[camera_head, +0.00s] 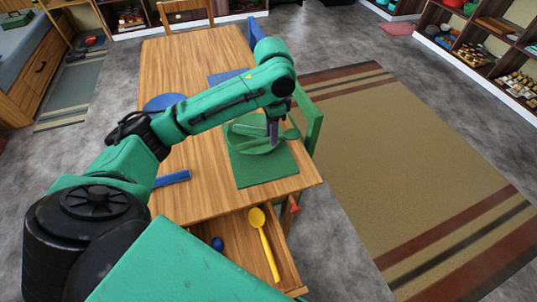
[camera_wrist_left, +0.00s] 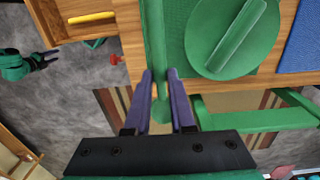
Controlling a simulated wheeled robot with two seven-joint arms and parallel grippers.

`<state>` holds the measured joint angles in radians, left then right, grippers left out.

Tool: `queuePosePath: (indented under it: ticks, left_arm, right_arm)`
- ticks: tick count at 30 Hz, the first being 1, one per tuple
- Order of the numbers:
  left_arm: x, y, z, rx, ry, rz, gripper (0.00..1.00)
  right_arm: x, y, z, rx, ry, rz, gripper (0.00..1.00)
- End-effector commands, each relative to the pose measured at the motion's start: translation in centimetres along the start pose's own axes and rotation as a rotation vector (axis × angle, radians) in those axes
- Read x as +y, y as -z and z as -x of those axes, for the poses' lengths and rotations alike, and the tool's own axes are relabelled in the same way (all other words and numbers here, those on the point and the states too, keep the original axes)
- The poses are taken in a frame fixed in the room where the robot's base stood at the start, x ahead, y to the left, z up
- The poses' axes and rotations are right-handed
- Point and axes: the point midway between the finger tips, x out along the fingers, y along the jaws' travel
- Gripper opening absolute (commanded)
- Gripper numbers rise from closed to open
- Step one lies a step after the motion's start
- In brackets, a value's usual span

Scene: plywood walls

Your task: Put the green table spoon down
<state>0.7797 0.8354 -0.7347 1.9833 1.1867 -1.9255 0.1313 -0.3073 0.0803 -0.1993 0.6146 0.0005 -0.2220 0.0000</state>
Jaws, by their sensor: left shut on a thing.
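The green table spoon (camera_wrist_left: 155,50) is between the purple fingers of my left gripper (camera_wrist_left: 161,98) in the left wrist view. The gripper is shut on it. Its bowl (camera_head: 291,134) shows beside the fingers (camera_head: 272,132) in the head view, near the table's right edge. Its long handle runs along the edge of the green mat (camera_head: 262,179). I cannot tell whether the spoon touches the mat. A green plate (camera_wrist_left: 205,47) lies on the mat, with a long green piece (camera_wrist_left: 236,37) across it. A dark-tipped gripper, seemingly my right one (camera_wrist_left: 45,57), shows small at the left.
The wooden table (camera_head: 205,190) has an open drawer (camera_head: 292,275) with a yellow spoon (camera_head: 264,240) and a small blue thing (camera_head: 217,243). A green chair (camera_head: 313,125) stands at the right edge. A blue plate (camera_head: 165,102) and blue bar (camera_head: 172,178) lie on the left.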

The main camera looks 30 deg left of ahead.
Motion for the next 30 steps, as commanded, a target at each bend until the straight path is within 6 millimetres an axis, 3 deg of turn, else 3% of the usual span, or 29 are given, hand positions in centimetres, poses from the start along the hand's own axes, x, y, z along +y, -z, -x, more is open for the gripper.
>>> queuePosePath:
  ticks: [6, 15, 18, 27, 28, 30]
  left_arm:
    - [-0.1, 0.0, -7.1, -0.003, -0.002, 0.002, 0.00]
    - [-0.2, 0.0, -12.6, -0.001, -0.001, 0.002, 0.00]
    - [-0.3, 0.1, -13.8, 0.000, 0.001, 0.002, 0.00]
    - [-0.3, 0.1, -14.1, 0.002, 0.001, 0.002, 0.00]
    - [-0.3, 0.1, -14.1, 0.002, 0.001, 0.002, 0.26]
    - [-0.3, 0.1, -14.1, 0.002, 0.002, 0.002, 0.52]
  right_arm:
    - [-0.8, 0.0, -0.1, 0.000, 0.011, -0.001, 0.50]
    - [0.0, 1.3, -0.1, 0.022, 0.000, 0.002, 0.50]
    - [0.0, 1.2, -0.1, 0.021, -0.001, 0.002, 0.50]
    - [0.2, 1.0, -0.1, 0.017, -0.003, 0.001, 0.50]
    - [0.2, 1.0, -0.1, 0.017, -0.003, 0.001, 0.50]
    - [0.2, 0.9, -0.1, 0.015, -0.003, 0.001, 0.50]
